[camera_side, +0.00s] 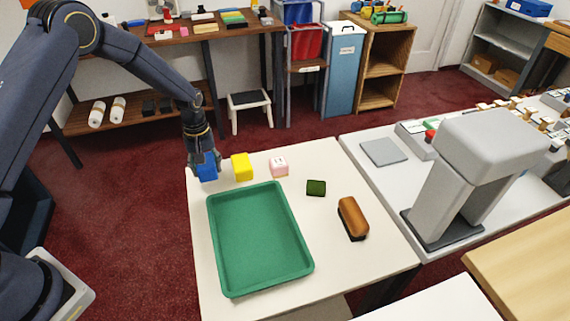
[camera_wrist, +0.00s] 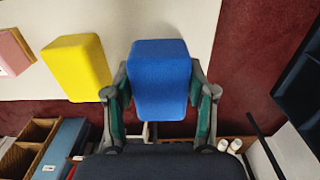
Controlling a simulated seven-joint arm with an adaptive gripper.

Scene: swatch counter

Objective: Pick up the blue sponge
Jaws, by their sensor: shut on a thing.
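The blue sponge (camera_side: 207,170) is at the far left corner of the white table, between the fingers of my gripper (camera_side: 204,163). In the wrist view the blue sponge (camera_wrist: 160,75) fills the space between the two fingers of my gripper (camera_wrist: 160,105), which touch it on both sides. My gripper is shut on it. I cannot tell for sure whether its underside is clear of the table.
A yellow block (camera_side: 242,167) stands close to the right of the sponge, then a pink block (camera_side: 279,167). A green tray (camera_side: 219,255) lies in front. A dark green block (camera_side: 316,188) and a brown brush (camera_side: 352,217) lie farther right.

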